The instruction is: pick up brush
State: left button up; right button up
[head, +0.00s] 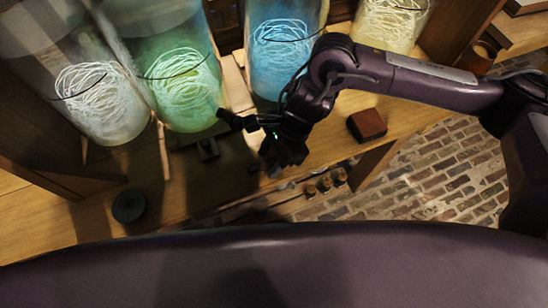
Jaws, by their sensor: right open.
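My right gripper (246,142) is open above the wooden bench, with one finger reaching left near the green jar and the other pointing down. No object shows between its fingers. I cannot make out the brush for sure. A small dark object (207,149) lies on the bench just left of the gripper. A reddish-brown block (367,125) lies on the bench to the right, below my right forearm. Either could be the brush, but its bristles cannot be made out. My left gripper is not in view.
Several glass jars with coiled wire stand along the back: a clear one (101,100), a green one (182,88), a blue one (281,50) and a yellow one (392,22). A round dark object (128,206) sits at the front left. Brick floor (430,180) shows at right.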

grip_shut()
jog(key=shift+r, duration=0.15)
